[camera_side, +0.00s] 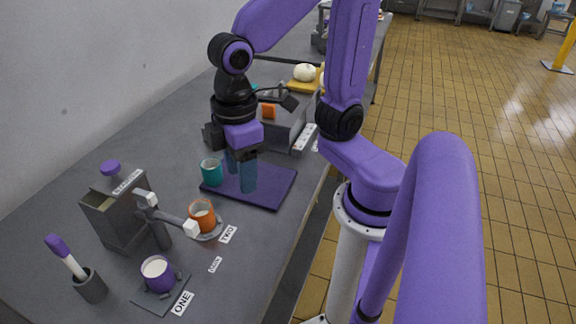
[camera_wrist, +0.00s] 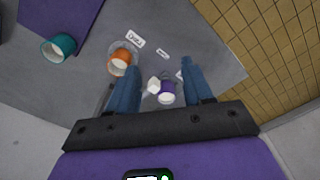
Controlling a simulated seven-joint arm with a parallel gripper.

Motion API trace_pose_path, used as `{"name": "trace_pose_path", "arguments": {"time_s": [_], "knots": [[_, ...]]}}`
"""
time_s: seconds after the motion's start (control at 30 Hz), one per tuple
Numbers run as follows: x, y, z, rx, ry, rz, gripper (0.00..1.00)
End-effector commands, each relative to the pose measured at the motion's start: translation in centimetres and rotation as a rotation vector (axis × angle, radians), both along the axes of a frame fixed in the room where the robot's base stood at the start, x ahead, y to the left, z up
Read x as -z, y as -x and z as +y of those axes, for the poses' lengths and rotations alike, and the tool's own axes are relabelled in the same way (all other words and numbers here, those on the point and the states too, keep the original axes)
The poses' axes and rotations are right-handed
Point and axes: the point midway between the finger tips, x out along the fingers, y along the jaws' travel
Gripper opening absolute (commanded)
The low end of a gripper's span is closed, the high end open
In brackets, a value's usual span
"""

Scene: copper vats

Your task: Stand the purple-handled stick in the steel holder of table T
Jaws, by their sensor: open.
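The purple-handled stick (camera_side: 66,255) has a purple grip on top and a pale shaft. It leans to the left with its lower end in a small grey, steel-looking cup-shaped holder (camera_side: 91,288) at the front left of the table. How deep it sits is hidden by the holder's wall. My gripper (camera_side: 241,178) is open and empty above the purple mat, next to the teal cup, well behind and right of the stick. In the wrist view my gripper's blue fingers (camera_wrist: 161,72) are spread apart; I cannot make out the stick or holder there.
A purple cup (camera_side: 158,274) stands on a grey plate by the label ONE. An orange cup (camera_side: 202,216) stands by TWO, and a teal cup (camera_side: 211,172) on the mat (camera_side: 270,190). A grey box (camera_side: 115,217) and a white-ended tap (camera_side: 165,220) rise between stick and gripper.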

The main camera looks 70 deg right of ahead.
Motion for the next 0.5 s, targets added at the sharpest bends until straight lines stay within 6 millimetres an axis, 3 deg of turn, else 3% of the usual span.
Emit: {"name": "trace_pose_path", "arguments": {"time_s": [0.03, 0.2, 0.5], "knots": [[0.5, 1.4, -1.5, -0.035, -0.001, -0.001, 0.51], [1.9, 4.9, -4.8, -0.139, -0.003, -0.004, 0.51], [2.7, 6.6, -6.5, -0.198, -0.003, -0.005, 0.51]]}}
